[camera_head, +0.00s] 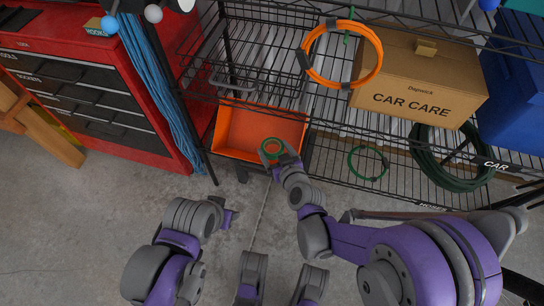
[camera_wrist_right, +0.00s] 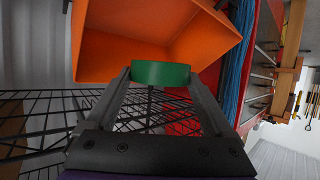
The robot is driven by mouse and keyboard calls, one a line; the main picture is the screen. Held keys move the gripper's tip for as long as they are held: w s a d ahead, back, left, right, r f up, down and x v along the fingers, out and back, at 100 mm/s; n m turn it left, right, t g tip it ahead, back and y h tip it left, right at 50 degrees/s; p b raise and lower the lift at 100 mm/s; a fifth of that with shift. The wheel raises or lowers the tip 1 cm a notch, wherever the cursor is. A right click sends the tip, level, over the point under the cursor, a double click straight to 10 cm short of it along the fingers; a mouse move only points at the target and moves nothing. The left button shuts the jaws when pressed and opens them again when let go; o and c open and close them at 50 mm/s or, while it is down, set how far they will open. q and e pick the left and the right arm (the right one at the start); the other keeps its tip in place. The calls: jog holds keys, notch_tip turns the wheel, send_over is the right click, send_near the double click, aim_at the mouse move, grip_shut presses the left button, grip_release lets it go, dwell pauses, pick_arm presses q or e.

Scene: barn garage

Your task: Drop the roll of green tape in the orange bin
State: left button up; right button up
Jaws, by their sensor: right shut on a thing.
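The roll of green tape (camera_head: 272,147) is held between the two fingers of my right gripper (camera_head: 279,153). In the right wrist view the tape (camera_wrist_right: 160,73) sits across the fingertips, in front of the bin's rim. The orange bin (camera_head: 238,125) stands on the lower part of the wire shelf, its inside visible and looking empty; it also fills the upper part of the right wrist view (camera_wrist_right: 125,60). In the head view the tape overlaps the bin's front right part; its height above it is unclear. My left gripper (camera_head: 230,212) is low over the floor, away from the bin.
A red tool cabinet (camera_head: 150,130) with hanging blue cords stands left of the bin. The wire shelf (camera_head: 330,125) bears a cardboard box (camera_head: 420,80), with an orange cord coil (camera_head: 375,60) hanging in front. Green coils (camera_head: 368,163) lie lower right. Concrete floor in front is open.

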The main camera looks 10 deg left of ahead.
aim_at(278, 142)
jog(key=shift+w+f+b, duration=0.2)
jog(key=shift+w+b, duration=0.05)
jog(key=shift+w, duration=0.2)
jog(key=shift+w+f+b, duration=0.2)
jog(key=shift+w+b, duration=0.05)
jog(key=shift+w, duration=0.2)
jog(key=shift+w+d+f+b, duration=0.1)
jog(key=shift+w+f+b, duration=0.2)
jog(key=shift+w, duration=0.35)
jog(key=shift+w+f+b, duration=0.1)
jog(key=shift+w+b, duration=0.25)
jog(key=shift+w, duration=0.25)
jog(key=o, duration=1.1)
jog(key=p+v, duration=0.2)
jog(key=v, duration=0.8)
jog(key=shift+s+d+r, duration=0.15)
jog(key=shift+s, duration=0.15)
